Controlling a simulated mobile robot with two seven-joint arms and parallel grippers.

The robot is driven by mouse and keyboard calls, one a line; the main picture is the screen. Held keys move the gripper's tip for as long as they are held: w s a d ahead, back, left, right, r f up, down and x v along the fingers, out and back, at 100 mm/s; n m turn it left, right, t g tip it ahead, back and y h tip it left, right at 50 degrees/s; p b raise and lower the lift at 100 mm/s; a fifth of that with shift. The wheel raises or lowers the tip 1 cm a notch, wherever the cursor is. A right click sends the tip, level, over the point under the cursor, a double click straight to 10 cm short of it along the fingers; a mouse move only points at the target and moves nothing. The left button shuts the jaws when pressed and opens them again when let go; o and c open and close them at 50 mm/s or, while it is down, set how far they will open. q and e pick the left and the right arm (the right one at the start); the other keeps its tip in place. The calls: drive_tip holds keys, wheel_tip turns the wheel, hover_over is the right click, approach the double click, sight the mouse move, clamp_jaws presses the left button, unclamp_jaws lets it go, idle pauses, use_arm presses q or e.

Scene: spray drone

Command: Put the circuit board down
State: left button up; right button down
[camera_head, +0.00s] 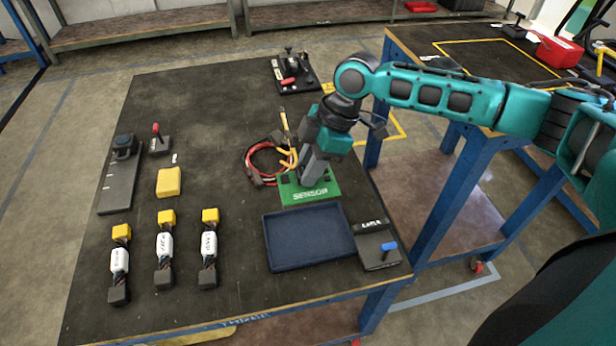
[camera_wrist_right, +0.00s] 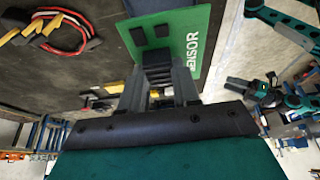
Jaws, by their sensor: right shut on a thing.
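The circuit board (camera_head: 318,195) is a green plate marked SENSOR, at the right side of the dark table, just behind the blue tray. My right gripper (camera_head: 311,176) points down at it and is shut on it. In the right wrist view the fingers (camera_wrist_right: 159,74) close around a dark ribbed block on the face of the green board (camera_wrist_right: 192,38). I cannot tell whether the board touches the table or hangs slightly above it. The gripper hides part of the board's rear. My left gripper is not in view.
An empty blue tray (camera_head: 308,237) lies in front of the board, beside a device with a blue lever (camera_head: 380,251). Red and black cables (camera_head: 262,163) lie close to the left. Yellow-capped connectors (camera_head: 164,246) and a yellow block (camera_head: 168,181) lie farther left. The table's middle is clear.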

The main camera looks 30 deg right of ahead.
sight(298, 178)
drive_tip(key=shift+r, duration=0.55)
drive_tip(key=shift+a, duration=0.1)
drive_tip(key=m, duration=0.1)
drive_tip(key=s+a+r+m+t, duration=0.1)
drive_tip(key=m, duration=0.1)
drive_tip(key=shift+s+a+r+h, duration=0.15)
drive_tip(key=shift+s+h, duration=0.1)
drive_tip(key=shift+h, duration=0.05)
drive_tip(key=m, duration=0.1)
drive_tip(key=r+m+t, duration=0.1)
drive_tip(key=m, duration=0.2)
drive_tip(key=shift+s+a+r+h+p, duration=0.25)
drive_tip(key=shift+s+a+h+p, duration=0.1)
drive_tip(key=shift+a+h, duration=0.05)
drive_tip(key=m, duration=0.1)
drive_tip(key=r+m, duration=0.1)
drive_tip(key=r+m+t+h, duration=0.1)
drive_tip(key=shift+s+a+m, duration=0.25)
drive_tip(key=shift+a+m, duration=0.05)
drive_tip(key=m, duration=0.1)
drive_tip(key=r+m+h, duration=0.1)
drive_tip(key=m, duration=0.1)
drive_tip(key=r+m+h, duration=0.1)
drive_tip(key=shift+s+a+r+p, duration=0.15)
drive_tip(key=shift+s+a+p, duration=0.05)
drive_tip(key=shift+s+p, duration=0.1)
